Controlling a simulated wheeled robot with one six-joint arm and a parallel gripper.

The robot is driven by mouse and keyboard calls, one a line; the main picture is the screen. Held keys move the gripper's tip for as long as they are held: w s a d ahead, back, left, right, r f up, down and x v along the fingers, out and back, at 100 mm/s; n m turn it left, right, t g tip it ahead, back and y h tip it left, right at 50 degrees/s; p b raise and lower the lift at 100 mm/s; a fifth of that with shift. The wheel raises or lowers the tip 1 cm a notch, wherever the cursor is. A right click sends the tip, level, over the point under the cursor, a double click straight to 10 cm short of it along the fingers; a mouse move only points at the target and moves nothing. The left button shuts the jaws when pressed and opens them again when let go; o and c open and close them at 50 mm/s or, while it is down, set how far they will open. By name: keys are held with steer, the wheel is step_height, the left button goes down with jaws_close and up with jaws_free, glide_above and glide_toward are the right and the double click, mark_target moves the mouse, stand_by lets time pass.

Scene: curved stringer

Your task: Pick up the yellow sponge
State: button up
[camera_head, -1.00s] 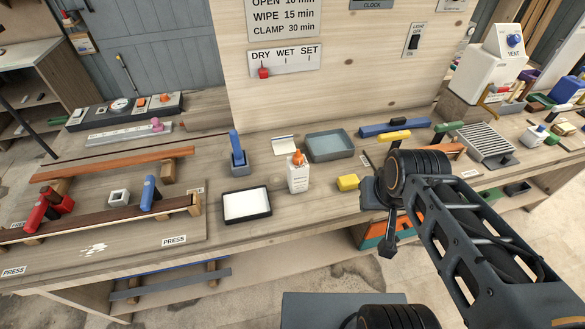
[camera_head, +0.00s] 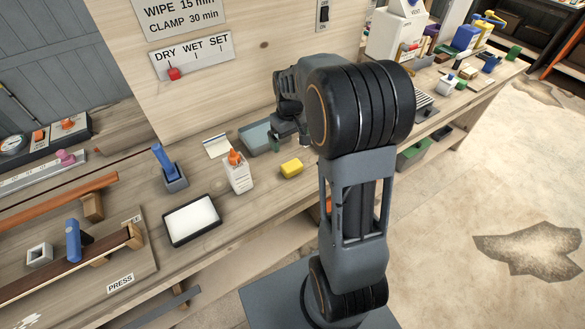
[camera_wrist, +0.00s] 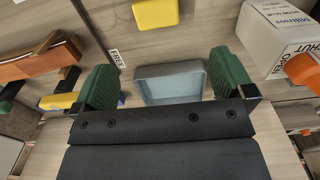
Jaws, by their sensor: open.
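The yellow sponge (camera_head: 291,168) lies on the bench near its front edge, to the right of the white glue bottle with an orange cap. It also shows at the top of the wrist view (camera_wrist: 155,14), beyond my fingertips and partly cut off by the picture's edge. My gripper (camera_wrist: 164,80) is open and empty, its two green finger pads apart with the grey-blue tray showing between them. In the head view my arm covers part of the bench, and my gripper (camera_head: 290,140) is near the tray, behind the sponge and apart from it.
The grey-blue tray (camera_head: 254,145) is behind the sponge. The glue bottle (camera_head: 238,176) stands left of it, with a black-rimmed white tray (camera_head: 164,228) further left. A blue-and-yellow tool (camera_wrist: 58,101) and a wooden piece (camera_wrist: 25,67) lie left in the wrist view.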

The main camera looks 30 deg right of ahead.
mark_target(292, 165)
steer(key=f, duration=0.4)
steer(key=f+p, duration=0.1)
steer(key=f, duration=0.8)
steer(key=shift+d, duration=0.25)
steer(key=shift+c, duration=0.5)
steer(key=c, duration=0.9)
steer(key=shift+o, duration=0.2)
steer(key=shift+r, duration=0.6)
steer(key=s+a+r+b, duration=0.2)
steer(key=s+a+r, duration=0.6)
steer(key=a+r, duration=0.3)
steer(key=shift+s+a+r, duration=0.15)
steer(key=shift+s+r, duration=0.1)
steer(key=shift+r, duration=0.15)
